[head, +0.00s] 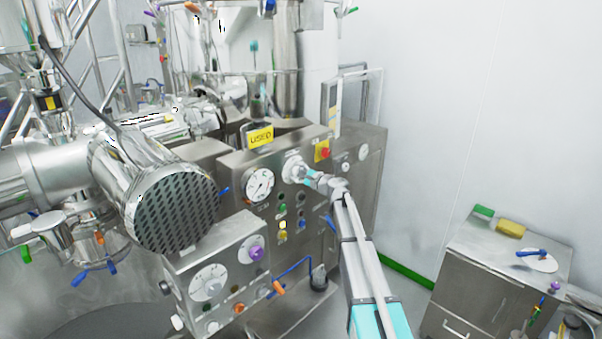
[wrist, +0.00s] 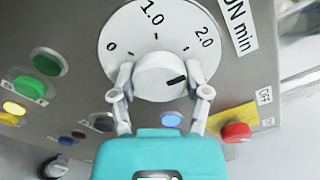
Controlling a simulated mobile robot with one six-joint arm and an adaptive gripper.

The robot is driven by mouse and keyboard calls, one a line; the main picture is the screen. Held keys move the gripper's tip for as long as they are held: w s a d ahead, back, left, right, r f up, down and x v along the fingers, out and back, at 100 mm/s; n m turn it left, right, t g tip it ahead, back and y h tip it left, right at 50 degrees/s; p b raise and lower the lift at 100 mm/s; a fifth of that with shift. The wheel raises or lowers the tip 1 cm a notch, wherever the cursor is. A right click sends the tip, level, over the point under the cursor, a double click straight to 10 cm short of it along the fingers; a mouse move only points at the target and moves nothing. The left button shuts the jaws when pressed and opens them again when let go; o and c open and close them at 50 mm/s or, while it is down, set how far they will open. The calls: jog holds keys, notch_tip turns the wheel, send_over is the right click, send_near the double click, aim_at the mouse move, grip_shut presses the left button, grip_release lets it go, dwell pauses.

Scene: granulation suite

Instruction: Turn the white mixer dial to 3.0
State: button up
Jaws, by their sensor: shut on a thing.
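The white mixer dial is a round plate (wrist: 190,22) with a white knob (wrist: 150,72) at its centre, in the wrist view. The numbers 0, 1.0 and 2.0 show on it; a 3.0 mark is not seen. The knob's black pointer mark points right, clockwise past the 2.0 label, toward my right finger. My gripper (wrist: 160,80) has one finger on each side of the knob and is shut on it. In the head view my gripper (head: 308,174) is at the steel panel, largely covering the dial (head: 292,162).
A red button (wrist: 236,132) on a yellow base is close to my right finger. Green buttons (wrist: 30,87) and a lit yellow button (wrist: 14,108) are at left. In the head view, a gauge (head: 259,185) is left of the dial. A steel cabinet (head: 470,265) stands at right.

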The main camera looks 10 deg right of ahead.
jog(key=m, duration=0.5)
jog(key=shift+w+m, duration=0.2)
jog(key=shift+m, duration=0.2)
jog(key=m, duration=0.4)
jog(key=shift+m, duration=0.4)
jog(key=o, duration=1.1)
jog(key=shift+s, duration=0.1)
jog(key=shift+o, duration=0.2)
jog(key=shift+s, duration=0.15)
